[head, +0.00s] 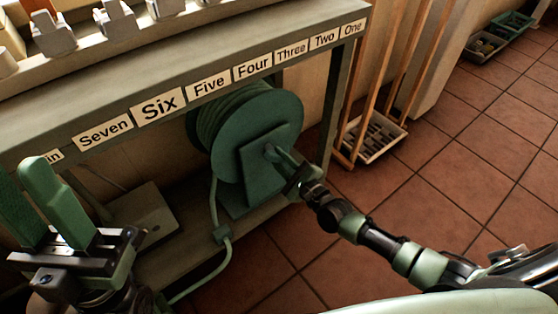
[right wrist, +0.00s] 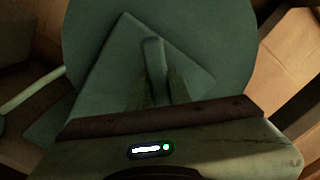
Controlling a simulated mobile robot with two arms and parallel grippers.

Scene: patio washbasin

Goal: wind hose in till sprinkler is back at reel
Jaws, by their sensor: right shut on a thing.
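The green hose reel (head: 252,105) stands under the labelled counter, with hose wound on its drum. Its crank handle (head: 272,153) sticks out from the front plate. My right gripper (head: 292,176) is shut on the handle. In the right wrist view the handle (right wrist: 155,62) rises in front of the reel's plate, its lower end between my fingers. My left gripper (head: 34,190) is at lower left, open and empty.
The counter's front edge (head: 230,76) carries number labels and overhangs the reel. A grey box (head: 140,220) sits on the low shelf. A tray with upright poles (head: 375,138) stands right of the counter.

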